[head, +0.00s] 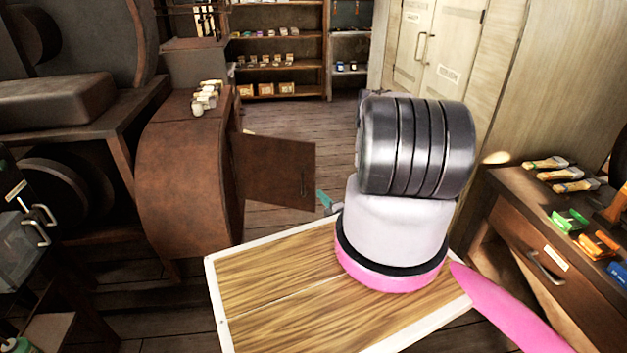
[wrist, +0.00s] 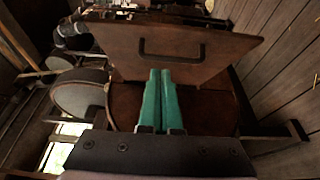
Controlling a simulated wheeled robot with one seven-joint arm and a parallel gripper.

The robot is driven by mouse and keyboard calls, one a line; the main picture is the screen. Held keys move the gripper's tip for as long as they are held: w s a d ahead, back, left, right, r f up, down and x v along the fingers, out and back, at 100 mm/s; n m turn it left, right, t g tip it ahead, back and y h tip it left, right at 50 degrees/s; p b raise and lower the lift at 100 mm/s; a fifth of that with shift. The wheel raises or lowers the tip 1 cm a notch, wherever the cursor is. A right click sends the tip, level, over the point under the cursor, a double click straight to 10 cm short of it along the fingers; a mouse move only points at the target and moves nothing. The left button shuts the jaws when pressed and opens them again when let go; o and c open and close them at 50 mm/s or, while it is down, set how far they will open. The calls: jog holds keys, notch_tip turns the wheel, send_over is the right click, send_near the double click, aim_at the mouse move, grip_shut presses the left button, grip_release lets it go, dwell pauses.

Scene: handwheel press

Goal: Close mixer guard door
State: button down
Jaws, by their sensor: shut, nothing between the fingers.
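The mixer guard door (head: 278,172) is a flat rust-brown panel. It stands open, jutting right from the curved brown machine housing (head: 180,185). In the wrist view the door (wrist: 215,68) spans the upper middle, with a dark bar handle (wrist: 171,60) on its face. My gripper (wrist: 161,73) has two teal fingers, side by side and shut with nothing between them. Their tips overlap the door's lower part just below the handle; whether they touch it I cannot tell. In the head view only a bit of my gripper (head: 325,200) shows, right of the door's lower corner; my arm hides the rest.
A wooden-topped table with a white rim (head: 270,275) fills the front middle, below my arm. A workbench (head: 525,225) with tools stands at right. Shelves (head: 278,60) and pale cabinet doors (head: 435,45) are at the back. Plank floor (head: 290,125) behind the door is clear.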

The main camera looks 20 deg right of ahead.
send_near(310, 174)
jog(key=w+a, duration=0.3)
jog(key=shift+w+d, duration=0.75)
jog(key=shift+w, duration=0.1)
jog(key=shift+w+d, duration=0.5)
jog(key=shift+w, duration=0.1)
jog(key=shift+d, duration=0.1)
